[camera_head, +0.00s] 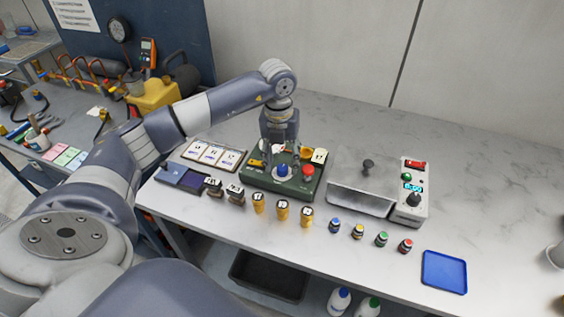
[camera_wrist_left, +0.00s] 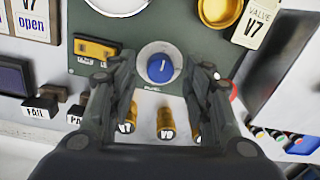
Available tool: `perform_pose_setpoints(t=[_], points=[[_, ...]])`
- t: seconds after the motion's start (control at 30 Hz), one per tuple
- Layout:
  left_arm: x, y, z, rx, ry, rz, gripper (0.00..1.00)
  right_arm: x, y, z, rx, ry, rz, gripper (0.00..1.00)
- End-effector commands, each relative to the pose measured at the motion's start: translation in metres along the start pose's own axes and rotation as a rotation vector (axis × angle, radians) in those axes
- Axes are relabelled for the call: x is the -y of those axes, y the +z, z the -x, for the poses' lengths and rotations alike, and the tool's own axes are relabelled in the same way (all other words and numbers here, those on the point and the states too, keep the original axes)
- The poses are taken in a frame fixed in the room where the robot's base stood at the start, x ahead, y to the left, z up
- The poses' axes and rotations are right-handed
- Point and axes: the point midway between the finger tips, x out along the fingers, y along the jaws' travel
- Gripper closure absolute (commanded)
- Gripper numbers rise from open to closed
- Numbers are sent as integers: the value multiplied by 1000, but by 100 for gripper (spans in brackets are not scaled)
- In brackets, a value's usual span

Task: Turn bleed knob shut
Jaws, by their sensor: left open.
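The bleed knob appears to be the blue round knob (camera_head: 282,170) on the green box (camera_head: 256,181). In the left wrist view the blue knob (camera_wrist_left: 160,69) sits on a pale round base with a white mark on its face. The small label below it is too blurred to read. My left gripper (camera_head: 280,148) points down over the box. In the left wrist view my left gripper (camera_wrist_left: 166,66) is open, with one finger on each side of the knob. Contact between fingers and knob cannot be told. My right gripper is not in view.
A red knob (camera_head: 308,170) sits close on the right, and a yellow cap (camera_head: 306,153) and V7 tag (camera_head: 320,156) stand behind. Black stamps (camera_head: 214,187) and yellow-brown pieces (camera_head: 282,209) stand in front. A metal-lidded unit (camera_head: 362,186) is at right.

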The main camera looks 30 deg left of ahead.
Motion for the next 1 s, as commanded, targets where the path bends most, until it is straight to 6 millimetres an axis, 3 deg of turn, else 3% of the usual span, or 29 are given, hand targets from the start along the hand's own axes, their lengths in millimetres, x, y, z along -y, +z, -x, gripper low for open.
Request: perform_pose_setpoints(t=[0.3,0.5,1.0], points=[[0,1,69,6,-3,1,54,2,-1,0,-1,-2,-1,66],[0,1,98,4,-2,1,54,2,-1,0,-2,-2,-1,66],[0,0,107,2,-1,1,54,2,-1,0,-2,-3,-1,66]])
